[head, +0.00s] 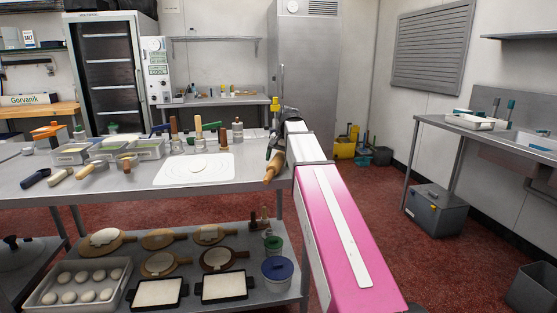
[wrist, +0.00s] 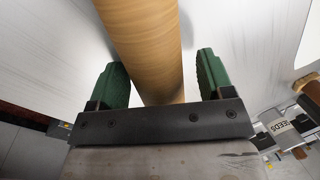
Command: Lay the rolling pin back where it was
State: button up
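The wooden rolling pin (head: 274,168) is at the right end of the steel table (head: 110,190), pointing toward the front edge. I cannot tell from the head view whether it rests on the top. In the wrist view the rolling pin (wrist: 145,45) runs between the two green fingers of my gripper (wrist: 162,60). The fingers are spread wide. A clear gap shows between the pin and the right finger; the left finger is close to the pin, and contact there is unclear. In the head view my arm partly hides my gripper (head: 277,148).
A white board (head: 170,176) lies left of the pin. Several upright wooden-handled tools and a bottle (head: 237,131) stand behind it. Tubs (head: 148,150) and loose tools are further left.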

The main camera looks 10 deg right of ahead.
jog(key=shift+d, duration=0.1)
jog(key=shift+v, duration=3.85)
jog(key=shift+r, duration=0.1)
jog(key=shift+s, duration=0.1)
